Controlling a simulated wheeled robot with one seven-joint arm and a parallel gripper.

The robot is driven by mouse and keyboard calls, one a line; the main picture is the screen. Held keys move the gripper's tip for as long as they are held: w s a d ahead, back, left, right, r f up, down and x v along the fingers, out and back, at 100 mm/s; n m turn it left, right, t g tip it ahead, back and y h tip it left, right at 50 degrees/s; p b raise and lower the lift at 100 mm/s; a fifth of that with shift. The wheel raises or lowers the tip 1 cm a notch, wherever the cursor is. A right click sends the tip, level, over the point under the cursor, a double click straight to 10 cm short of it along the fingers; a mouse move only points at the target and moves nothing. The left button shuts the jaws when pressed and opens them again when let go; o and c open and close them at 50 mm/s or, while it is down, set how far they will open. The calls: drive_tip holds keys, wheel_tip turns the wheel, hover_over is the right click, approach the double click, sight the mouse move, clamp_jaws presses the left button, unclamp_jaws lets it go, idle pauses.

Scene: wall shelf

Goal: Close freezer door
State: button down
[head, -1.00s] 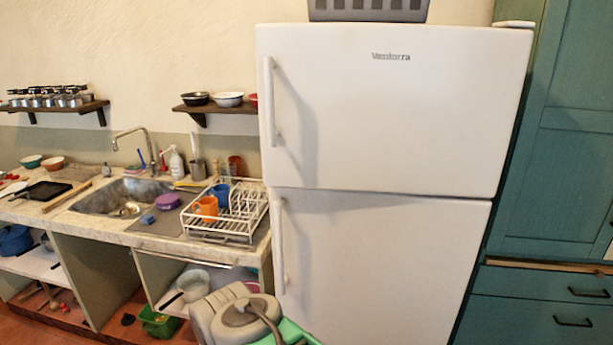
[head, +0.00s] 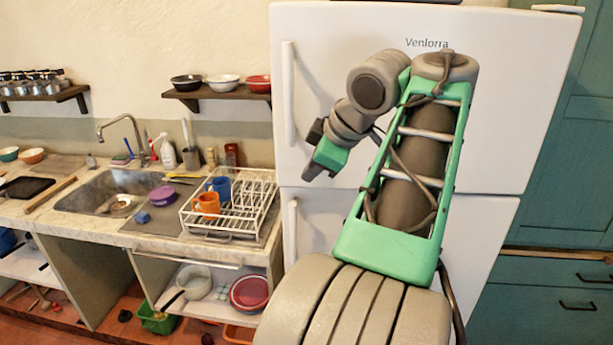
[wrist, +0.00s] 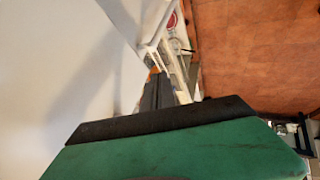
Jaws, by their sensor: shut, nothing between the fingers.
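The freezer door (head: 345,85) is the white upper door of the fridge, marked "Venlorra", with a vertical white handle (head: 289,90) along its left edge. It looks shut or nearly shut; I cannot tell if a small gap remains. The white lower fridge door (head: 480,240) is below it, partly hidden by my arm. My gripper (head: 309,172) is shut and empty in front of the freezer door's lower left part, right of the handle's lower end. I cannot tell whether it touches the door. In the wrist view, my fingers (wrist: 158,90) show beside a white surface on the left.
A dish rack (head: 262,205) with an orange mug (head: 206,203) and a blue mug stands on the counter (head: 110,228) left of the fridge. A shelf with bowls (head: 210,96) is above. Teal cabinets (head: 565,150) stand on the right.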

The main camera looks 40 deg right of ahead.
drive_tip(key=w+d+f+b, duration=0.5)
drive_tip(key=w+f+b, duration=0.2)
drive_tip(key=shift+f, duration=0.15)
drive_tip(key=shift+w+d, duration=0.1)
drive_tip(key=shift+w, duration=0.05)
idle(0.3)
